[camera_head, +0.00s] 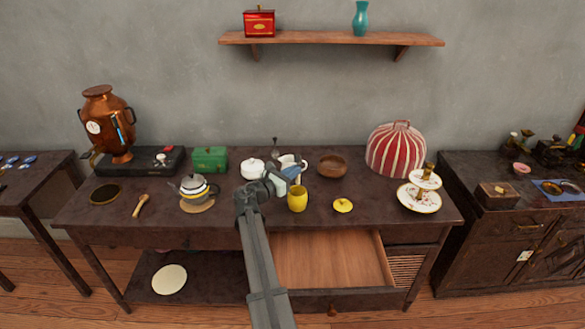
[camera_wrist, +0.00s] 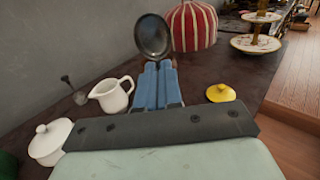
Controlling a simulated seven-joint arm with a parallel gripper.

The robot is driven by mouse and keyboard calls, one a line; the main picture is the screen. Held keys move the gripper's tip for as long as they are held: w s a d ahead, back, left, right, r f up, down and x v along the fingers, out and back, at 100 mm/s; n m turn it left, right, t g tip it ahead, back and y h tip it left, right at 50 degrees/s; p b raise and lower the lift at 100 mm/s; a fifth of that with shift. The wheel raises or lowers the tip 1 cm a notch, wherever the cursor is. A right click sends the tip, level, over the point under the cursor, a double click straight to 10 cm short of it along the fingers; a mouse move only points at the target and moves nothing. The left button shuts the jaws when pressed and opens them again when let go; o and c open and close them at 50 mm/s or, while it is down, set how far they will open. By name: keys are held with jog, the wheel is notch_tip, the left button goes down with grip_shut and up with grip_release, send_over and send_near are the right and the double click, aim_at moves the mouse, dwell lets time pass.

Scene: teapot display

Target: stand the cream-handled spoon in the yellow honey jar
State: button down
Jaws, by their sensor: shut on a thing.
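My gripper (camera_head: 292,174) is over the table, just behind and above the yellow honey jar (camera_head: 297,200). In the wrist view its blue fingers (camera_wrist: 158,68) are shut, with the round dark metal bowl of a spoon (camera_wrist: 153,37) sticking out past their tips. The spoon's handle is hidden by the fingers, so its cream colour does not show. The honey jar stands upright and looks uncovered; it is hidden in the wrist view. The yellow lid (camera_head: 343,205) lies on the table to the jar's right and also shows in the wrist view (camera_wrist: 220,92).
A white creamer (camera_wrist: 112,94), a white sugar bowl (camera_head: 252,168) and a brown bowl (camera_head: 332,166) stand behind the jar. A teapot (camera_head: 194,187) is at left, a striped cozy (camera_head: 397,148) and tiered stand (camera_head: 419,198) at right. An empty drawer (camera_head: 330,260) is pulled out in front.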

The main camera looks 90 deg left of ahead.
jog(key=shift+f, duration=3.65)
jog(key=c, duration=1.2)
grip_release()
jog(key=shift+s, duration=0.1)
jog(key=v, duration=1.3)
jog(key=shift+s+d, duration=0.2)
jog(key=shift+d, duration=0.05)
